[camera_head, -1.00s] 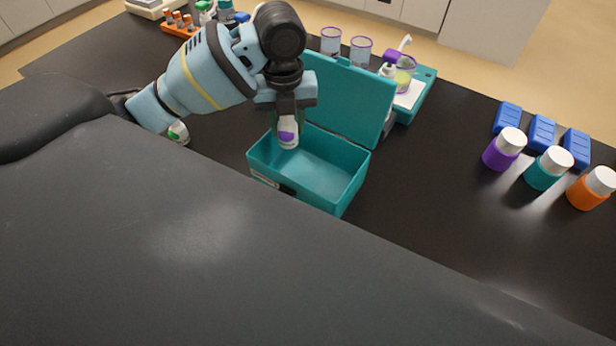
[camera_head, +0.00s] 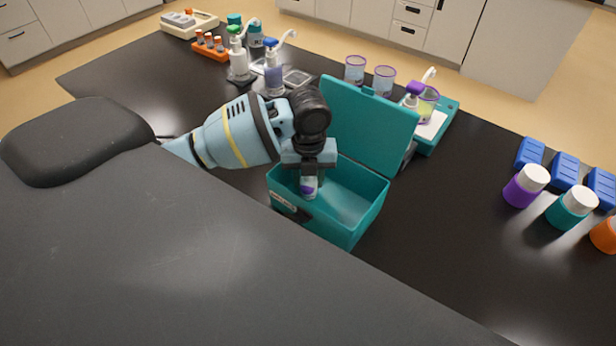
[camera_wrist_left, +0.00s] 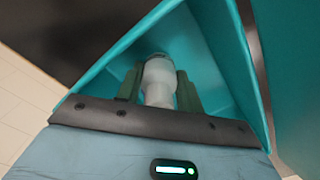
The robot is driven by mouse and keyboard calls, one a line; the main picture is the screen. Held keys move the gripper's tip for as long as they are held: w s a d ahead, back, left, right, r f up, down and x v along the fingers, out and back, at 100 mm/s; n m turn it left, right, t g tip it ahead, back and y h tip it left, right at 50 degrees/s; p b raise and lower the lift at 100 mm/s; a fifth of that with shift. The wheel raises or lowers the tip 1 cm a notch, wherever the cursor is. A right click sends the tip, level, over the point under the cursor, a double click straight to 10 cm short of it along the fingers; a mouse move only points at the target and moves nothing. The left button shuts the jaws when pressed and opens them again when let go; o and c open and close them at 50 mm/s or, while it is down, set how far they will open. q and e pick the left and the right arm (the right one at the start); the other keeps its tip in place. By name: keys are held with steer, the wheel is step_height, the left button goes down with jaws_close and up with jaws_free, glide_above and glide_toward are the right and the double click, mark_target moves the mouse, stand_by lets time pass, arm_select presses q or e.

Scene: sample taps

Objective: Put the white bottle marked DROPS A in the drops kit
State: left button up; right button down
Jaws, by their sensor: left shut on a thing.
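The drops kit is an open teal box (camera_head: 345,232) with its lid (camera_head: 370,122) raised at the back. My left gripper (camera_head: 309,182) is inside the box's left part, pointing down. My right gripper is not in view.
Purple, teal and orange jars (camera_head: 526,186) with white caps stand at the right by blue cases (camera_head: 565,171). A teal tray (camera_head: 437,128) with cups and a bottle is behind the lid. Pump bottles (camera_head: 238,60) and an orange rack (camera_head: 210,46) are at the back left.

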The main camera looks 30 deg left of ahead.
arm_select(q)
steer(key=shift+f, duration=0.2)
steer(key=o, duration=1)
step_height(320, 180, up, 12)
steer(key=shift+r, duration=0.15)
